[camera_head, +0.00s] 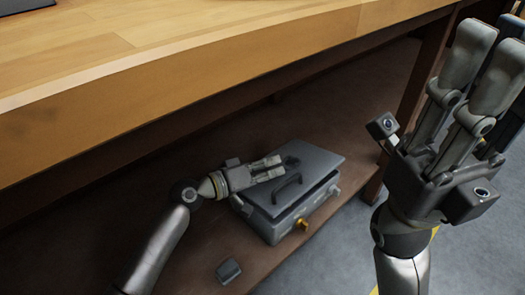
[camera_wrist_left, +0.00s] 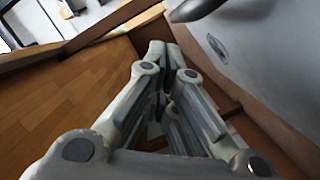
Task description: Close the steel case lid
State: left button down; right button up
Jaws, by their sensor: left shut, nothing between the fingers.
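The grey steel case (camera_head: 285,228) sits on the low brown shelf under the table. Its lid (camera_head: 318,160) lies over the case, with a dark gap showing along the near left edge, so it looks not quite flush. A dark handle (camera_head: 287,188) is on the lid. My left gripper (camera_head: 278,165) is shut and empty, at the lid's far left side; I cannot tell if it touches. The left wrist view shows the shut fingertips (camera_wrist_left: 163,52) beside a large grey surface (camera_wrist_left: 232,65), apparently the lid. My right gripper (camera_head: 486,60) is raised at the right, away from the case.
A brass-coloured knob (camera_head: 302,224) is on the case front. A small grey block (camera_head: 228,270) lies on the shelf (camera_head: 190,262) near its front edge. The thick wooden tabletop (camera_head: 200,40) overhangs the shelf. A table leg (camera_head: 405,105) stands right of the case.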

aim_at(280, 188)
pick_arm(q)
jog(key=shift+s+d+f+m+y+b, duration=0.15)
jog(key=shift+s+d+f+m, duration=0.35)
jog(key=shift+f, duration=0.3)
jog(key=shift+s+d+f+m+y+b, duration=0.1)
jog(key=shift+s+d+f+m+y, duration=0.15)
jog(key=shift+f+m, duration=0.45)
jog(key=shift+s+d+f+m+y+b, duration=0.1)
jog(key=shift+s+d+f+m, duration=0.3)
jog(key=shift+f, duration=0.55)
jog(key=shift+s+a, duration=0.1)
jog(key=v, duration=1.1)
jog(key=shift+s+a, duration=0.25)
jog(key=shift+s, duration=0.1)
